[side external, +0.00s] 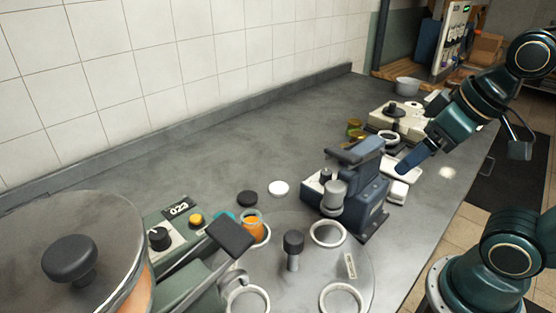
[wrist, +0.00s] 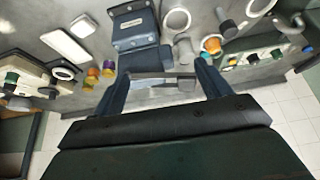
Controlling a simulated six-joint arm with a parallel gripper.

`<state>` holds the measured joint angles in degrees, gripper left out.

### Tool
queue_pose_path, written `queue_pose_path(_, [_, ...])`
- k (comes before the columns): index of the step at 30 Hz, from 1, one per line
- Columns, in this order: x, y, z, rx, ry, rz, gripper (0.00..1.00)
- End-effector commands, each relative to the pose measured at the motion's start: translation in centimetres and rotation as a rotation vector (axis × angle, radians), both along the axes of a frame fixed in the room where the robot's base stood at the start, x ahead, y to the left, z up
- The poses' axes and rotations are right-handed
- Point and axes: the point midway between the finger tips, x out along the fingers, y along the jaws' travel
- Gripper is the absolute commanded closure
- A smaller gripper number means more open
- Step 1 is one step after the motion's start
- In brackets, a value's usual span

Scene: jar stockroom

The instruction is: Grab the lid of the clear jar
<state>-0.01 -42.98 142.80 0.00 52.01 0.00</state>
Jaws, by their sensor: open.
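A clear-walled jar with orange contents (side external: 253,226) stands by a pale ring near the front of the bench; it also shows in the wrist view (wrist: 212,46). A black disc-shaped lid (side external: 247,199) and a white disc-shaped lid (side external: 278,188) lie flat behind it. I cannot tell which lid belongs to the clear jar. My gripper (side external: 409,162) is at the right, above the bench and well apart from both lids. In the wrist view its two fingers (wrist: 163,82) are spread with nothing held between them.
A navy clamp-like device (side external: 365,190) stands between my gripper and the lids. A round plate with pale rings (side external: 328,233) and a dark knob (side external: 293,243) is in front. Small amber jars (side external: 355,128) stand behind. The bench by the tiled wall is clear.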

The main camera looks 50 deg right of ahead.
Motion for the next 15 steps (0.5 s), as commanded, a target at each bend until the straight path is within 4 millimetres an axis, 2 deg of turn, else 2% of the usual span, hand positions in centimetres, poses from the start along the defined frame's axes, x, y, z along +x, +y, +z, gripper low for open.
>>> queue_pose_path(5, [0.1, 0.0, 1.7, 0.000, -0.003, 0.000, 0.24])
queue_pose_path(12, [0.0, 0.0, 5.1, 0.000, -0.003, 0.000, 0.24])
queue_pose_path(15, [1.1, 0.0, 5.6, -0.028, 0.020, 0.053, 0.24])
